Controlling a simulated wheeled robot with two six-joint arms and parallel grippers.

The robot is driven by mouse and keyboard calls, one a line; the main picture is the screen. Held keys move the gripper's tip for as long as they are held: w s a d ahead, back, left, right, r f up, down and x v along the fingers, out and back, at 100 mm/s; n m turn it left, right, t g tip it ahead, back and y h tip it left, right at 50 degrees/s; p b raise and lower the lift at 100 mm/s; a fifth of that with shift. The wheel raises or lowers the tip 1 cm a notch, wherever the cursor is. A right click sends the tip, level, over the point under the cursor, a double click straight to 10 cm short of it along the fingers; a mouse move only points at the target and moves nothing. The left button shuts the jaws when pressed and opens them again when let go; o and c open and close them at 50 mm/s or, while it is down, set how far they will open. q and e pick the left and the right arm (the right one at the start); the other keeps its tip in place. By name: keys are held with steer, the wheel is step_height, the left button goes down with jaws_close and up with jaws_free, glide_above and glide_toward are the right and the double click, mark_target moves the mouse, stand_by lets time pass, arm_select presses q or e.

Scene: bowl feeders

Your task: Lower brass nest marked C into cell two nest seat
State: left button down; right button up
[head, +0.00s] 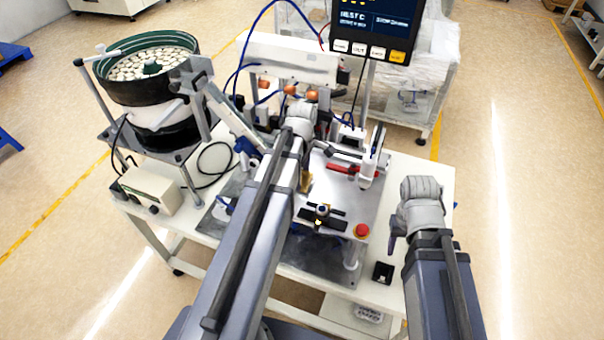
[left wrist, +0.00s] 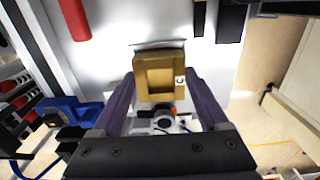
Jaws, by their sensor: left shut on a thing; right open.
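My left gripper (left wrist: 158,86) is shut on the brass nest (left wrist: 142,65), a square block with an open square recess. A small pale tag with a dark letter, apparently C, is on its right side in the left wrist view. In the head view a brass edge of the nest (head: 305,181) shows beside my left arm, which hides most of the gripper. A pale metal plate (head: 347,201) lies below. Black bars (head: 333,226) with a small round part stand on it; I cannot tell which part is the nest seat. My right gripper (head: 393,232) is open over the right side, apart from the nest.
A bowl feeder (head: 150,75) full of pale parts stands at the left. A red button (head: 361,230) is at the plate's front right. A red bar (head: 343,169) lies behind the bars. A screen (head: 373,27) stands at the back. A small black box (head: 383,272) lies at the table's front edge.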

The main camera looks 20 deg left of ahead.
mark_target(302, 181)
arm_select(q)
steer(key=shift+f+b, duration=0.55)
steer(key=shift+f, duration=0.1)
jaws_free()
stand_by(0.4)
step_height(302, 181, up, 8)
steer(key=p, duration=0.8)
steer(key=shift+s+f, duration=0.1)
steer(key=shift+f, duration=0.05)
